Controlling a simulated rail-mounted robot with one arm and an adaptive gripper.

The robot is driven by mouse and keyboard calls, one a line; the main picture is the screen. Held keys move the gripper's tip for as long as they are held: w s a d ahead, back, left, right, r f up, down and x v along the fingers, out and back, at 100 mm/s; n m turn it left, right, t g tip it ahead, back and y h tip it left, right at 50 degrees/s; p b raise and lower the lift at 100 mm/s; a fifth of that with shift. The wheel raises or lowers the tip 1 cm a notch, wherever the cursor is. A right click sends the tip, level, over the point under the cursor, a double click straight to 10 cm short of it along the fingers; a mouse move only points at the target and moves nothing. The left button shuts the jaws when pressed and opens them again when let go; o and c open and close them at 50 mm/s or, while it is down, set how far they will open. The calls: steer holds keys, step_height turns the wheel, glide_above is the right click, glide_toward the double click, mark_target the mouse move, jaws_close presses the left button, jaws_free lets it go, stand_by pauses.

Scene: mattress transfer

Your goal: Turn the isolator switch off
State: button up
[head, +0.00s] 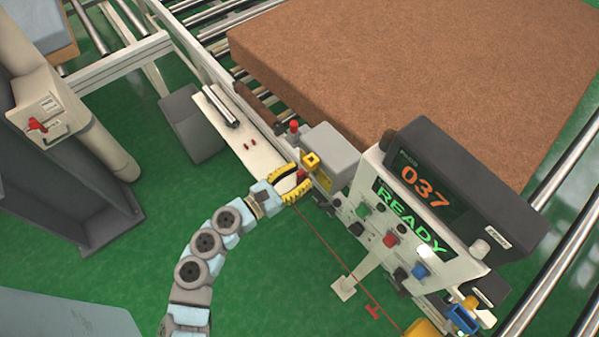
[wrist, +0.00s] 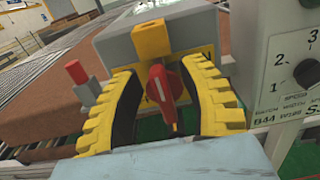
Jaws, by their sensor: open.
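The isolator switch is a red rotary handle (wrist: 160,88) on a yellow plate, fixed to the front of a grey box (wrist: 190,30). Its narrow end points down, tilted slightly right, in the wrist view. In the head view the grey box (head: 331,152) stands left of the control panel, and the red handle (head: 302,175) is mostly hidden by my gripper. My gripper (head: 297,184) is open, with its yellow ribbed fingers on either side of the handle. In the wrist view my gripper (wrist: 161,72) shows gaps between the fingers and the handle.
A control panel (head: 383,205) reading 037 and READY, with several buttons, stands close on the right. A red-topped post (wrist: 77,75) is left of the box. A large brown mattress (head: 420,60) lies on rollers behind. Another red handle (head: 38,125) is on a far-left column.

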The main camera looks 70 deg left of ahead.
steer(key=shift+w+a, duration=0.1)
jaws_close()
